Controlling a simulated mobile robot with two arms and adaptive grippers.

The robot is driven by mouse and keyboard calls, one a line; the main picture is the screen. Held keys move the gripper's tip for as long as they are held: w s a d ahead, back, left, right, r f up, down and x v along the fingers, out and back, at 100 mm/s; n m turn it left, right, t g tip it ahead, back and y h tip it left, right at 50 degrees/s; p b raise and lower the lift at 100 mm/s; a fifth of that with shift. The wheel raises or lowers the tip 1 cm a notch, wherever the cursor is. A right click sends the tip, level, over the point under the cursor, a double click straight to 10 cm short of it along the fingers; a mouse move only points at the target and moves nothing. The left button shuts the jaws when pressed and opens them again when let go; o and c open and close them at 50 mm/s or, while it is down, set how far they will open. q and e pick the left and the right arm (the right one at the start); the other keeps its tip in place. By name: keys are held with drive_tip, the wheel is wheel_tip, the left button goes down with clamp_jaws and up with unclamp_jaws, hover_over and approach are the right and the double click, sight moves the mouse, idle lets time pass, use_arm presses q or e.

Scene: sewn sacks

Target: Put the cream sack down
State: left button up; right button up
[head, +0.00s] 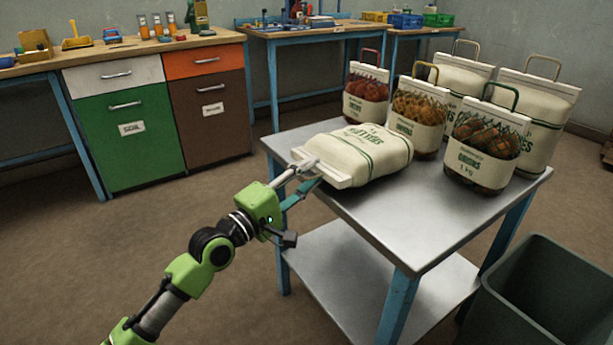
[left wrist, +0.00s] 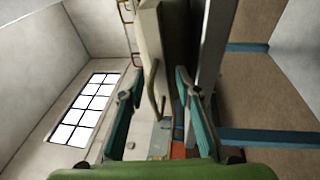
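The cream sack (head: 370,150) with green lettering lies on its side on the steel table (head: 400,225), its printed face up. Its pale top bar (head: 336,180) and handle point left, near the table's left edge. My left gripper (head: 309,174) is at this handle end. In the left wrist view, the teal fingers of my left gripper (left wrist: 158,76) stand apart, with the thin cream handle (left wrist: 152,92) between them and a gap on both sides. The sack's underside is hidden. My right gripper is in neither view.
Net-fronted bags, one red (head: 367,95), one yellow (head: 419,112) and one of onions (head: 486,150), stand behind and right of the sack. Two cream sacks stand at the back right. A dark bin (head: 545,300) is at the lower right. The table's front is clear.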

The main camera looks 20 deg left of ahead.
use_arm(q)
drive_tip(key=shift+v, duration=6)
drive_tip(key=s+d+f+m+g+y, duration=0.3)
drive_tip(key=s+f+m, duration=0.3)
drive_tip(key=f, duration=0.4)
drive_tip(key=s+d+f+m+g+y, duration=0.3)
drive_tip(key=s+d+f+m, duration=0.3)
drive_tip(key=f+m, duration=0.3)
drive_tip(key=shift+s+d+f+m+g, duration=0.25)
drive_tip(key=shift+s+f+m+g, duration=0.05)
drive_tip(key=shift+s+f+g, duration=0.2)
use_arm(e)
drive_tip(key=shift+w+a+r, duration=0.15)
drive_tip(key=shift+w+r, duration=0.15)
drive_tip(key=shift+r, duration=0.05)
